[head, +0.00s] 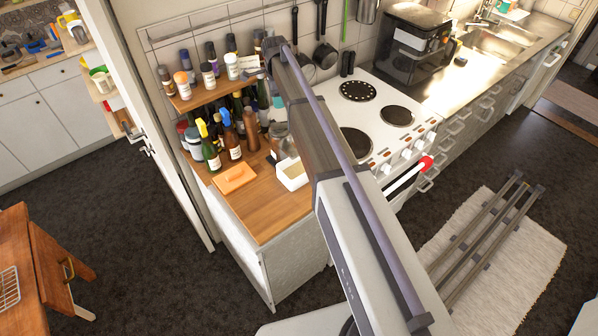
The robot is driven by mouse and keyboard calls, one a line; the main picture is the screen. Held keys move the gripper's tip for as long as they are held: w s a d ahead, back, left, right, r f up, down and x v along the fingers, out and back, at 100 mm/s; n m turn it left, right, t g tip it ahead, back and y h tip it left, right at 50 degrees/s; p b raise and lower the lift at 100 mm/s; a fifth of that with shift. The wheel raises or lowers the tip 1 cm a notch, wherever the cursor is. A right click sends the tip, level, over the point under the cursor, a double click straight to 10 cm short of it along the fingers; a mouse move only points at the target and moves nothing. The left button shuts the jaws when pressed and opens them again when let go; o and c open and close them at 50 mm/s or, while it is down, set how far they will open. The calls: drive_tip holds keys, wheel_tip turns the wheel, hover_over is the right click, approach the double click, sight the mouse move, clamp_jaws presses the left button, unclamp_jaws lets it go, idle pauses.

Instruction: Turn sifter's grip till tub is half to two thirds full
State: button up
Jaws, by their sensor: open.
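A white tub (291,176) stands on the wooden worktop, just left of the cooker. My arm covers its right side, and I cannot see how full it is. A greyish metal or glass vessel (278,132), which may be the sifter, shows just behind and above the tub. My arm hides its right part, so its grip cannot be made out. My arm crosses the middle of the view from the lower right up to the back wall. I cannot make out my gripper; the arm seems to hide it.
Bottles (230,135) crowd the worktop (262,212) behind and left of the tub, below a shelf of jars (208,75). The cooker (385,130) is at right, with pans hanging above. The worktop's front is clear.

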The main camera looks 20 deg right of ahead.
sight(279, 123)
wheel_tip(279, 123, down, 11)
drive_tip(key=m+b, duration=1.1)
drive_tip(key=m, duration=2.5)
drive_tip(key=shift+r, duration=0.15)
drive_tip(key=shift+c, duration=0.2)
clamp_jaws()
